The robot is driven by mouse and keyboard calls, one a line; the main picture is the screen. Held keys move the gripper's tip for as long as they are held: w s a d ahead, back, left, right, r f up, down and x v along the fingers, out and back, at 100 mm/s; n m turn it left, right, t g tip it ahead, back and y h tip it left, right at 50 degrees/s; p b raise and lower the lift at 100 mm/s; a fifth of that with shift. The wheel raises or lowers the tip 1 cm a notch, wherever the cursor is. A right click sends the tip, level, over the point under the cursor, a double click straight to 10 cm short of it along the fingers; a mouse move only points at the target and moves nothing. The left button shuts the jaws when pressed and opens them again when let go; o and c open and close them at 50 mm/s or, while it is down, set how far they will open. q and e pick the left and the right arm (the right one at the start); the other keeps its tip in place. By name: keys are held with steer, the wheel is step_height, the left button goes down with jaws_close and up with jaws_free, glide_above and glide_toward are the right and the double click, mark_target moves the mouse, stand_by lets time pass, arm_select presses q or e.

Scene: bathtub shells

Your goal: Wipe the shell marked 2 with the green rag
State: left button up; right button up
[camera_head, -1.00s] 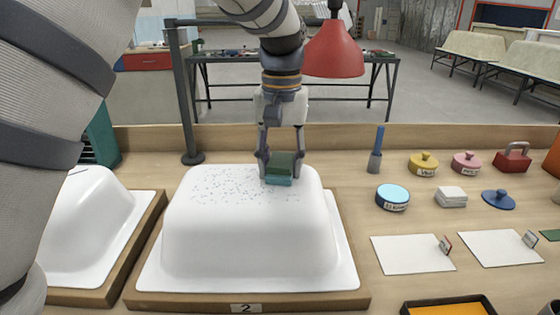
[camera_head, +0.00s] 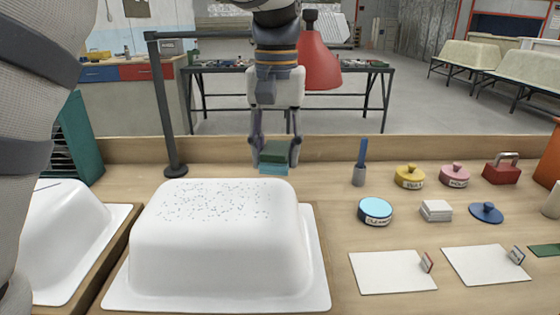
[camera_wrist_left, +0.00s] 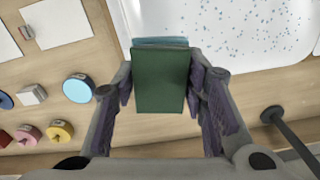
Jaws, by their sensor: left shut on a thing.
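My left gripper (camera_head: 275,158) is shut on a green block-like rag (camera_head: 278,150) with a teal layer under it. The rag also shows between the fingers in the left wrist view (camera_wrist_left: 160,82). The large white shell (camera_head: 215,250) sits upside down, its flat top scattered with dark specks. In the head view the rag appears just beyond the shell's far edge; a gap seems to show between them. Specks also show on the shell in the left wrist view (camera_wrist_left: 228,28), past the rag's teal edge. The number plate is out of view now. My right gripper is not in view.
Another white shell (camera_head: 65,240) stands at the left. A dark post (camera_head: 167,110) rises behind the shells. To the right are a light-blue round tin (camera_head: 375,211), a white stack (camera_head: 436,210), lidded pots and white cards (camera_head: 392,272). The bench between is clear.

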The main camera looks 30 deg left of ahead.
arm_select(q)
steer(key=shift+r, duration=1.4)
